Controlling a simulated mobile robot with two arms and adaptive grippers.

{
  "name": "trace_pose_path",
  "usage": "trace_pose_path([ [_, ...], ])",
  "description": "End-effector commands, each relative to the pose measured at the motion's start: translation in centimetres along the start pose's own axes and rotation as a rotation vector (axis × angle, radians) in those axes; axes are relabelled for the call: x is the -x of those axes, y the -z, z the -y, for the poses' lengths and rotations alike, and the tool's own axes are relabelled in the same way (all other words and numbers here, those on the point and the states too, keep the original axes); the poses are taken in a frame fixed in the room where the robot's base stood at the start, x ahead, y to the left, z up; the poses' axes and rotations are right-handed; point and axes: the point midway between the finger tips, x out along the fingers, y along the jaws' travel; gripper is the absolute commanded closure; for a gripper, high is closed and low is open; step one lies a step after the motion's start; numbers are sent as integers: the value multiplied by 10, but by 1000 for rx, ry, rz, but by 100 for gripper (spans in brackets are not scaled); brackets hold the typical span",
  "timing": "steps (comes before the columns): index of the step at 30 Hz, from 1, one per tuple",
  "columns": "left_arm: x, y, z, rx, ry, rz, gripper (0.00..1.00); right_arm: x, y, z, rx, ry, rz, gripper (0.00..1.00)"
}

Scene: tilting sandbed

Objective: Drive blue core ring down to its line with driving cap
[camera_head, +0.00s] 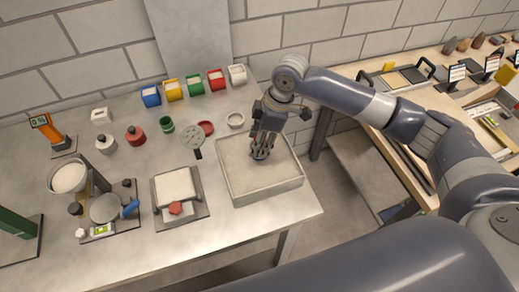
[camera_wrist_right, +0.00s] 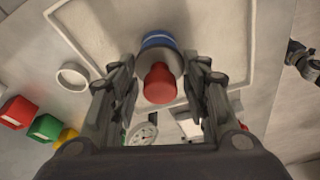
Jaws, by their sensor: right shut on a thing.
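My right gripper (camera_head: 262,150) points down over the sand-filled tray (camera_head: 290,186), right of centre on the metal table. In the right wrist view its fingers (camera_wrist_right: 159,72) close on both sides of a grey driving cap (camera_wrist_right: 145,64) with a red knob (camera_wrist_right: 160,85). The blue core ring (camera_wrist_right: 158,39) shows directly beyond the cap, in line with it, over the pale sand. The cap and ring seem to touch. In the head view the fingers mostly hide both. The ring's line cannot be made out. My left gripper is not in view.
A round dial on a handle (camera_head: 193,137) lies left of the tray, and a pale ring (camera_head: 235,120) behind it. A framed white plate (camera_head: 174,186) stands further left. Coloured bins (camera_head: 195,85) line the back wall. The table's front edge is clear.

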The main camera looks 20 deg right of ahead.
Motion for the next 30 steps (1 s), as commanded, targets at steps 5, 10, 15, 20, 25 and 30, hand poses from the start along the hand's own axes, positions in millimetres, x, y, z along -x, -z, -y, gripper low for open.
trace_pose_path([
  [5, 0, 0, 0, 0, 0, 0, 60, 0, 0, 0, 0, 0, 0, 78],
  [10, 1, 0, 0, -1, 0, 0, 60, 0, 0, 0, 0, 0, 0, 78],
  [15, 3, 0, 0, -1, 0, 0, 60, 0, 0, 0, 0, 0, 0, 78],
  [20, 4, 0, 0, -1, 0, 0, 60, -1, 0, 0, 0, 1, -1, 78],
  [25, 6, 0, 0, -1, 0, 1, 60, -2, 0, 0, -1, 1, 0, 78],
  [30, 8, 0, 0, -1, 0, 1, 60, -2, -1, 0, -1, 1, 0, 78],
])
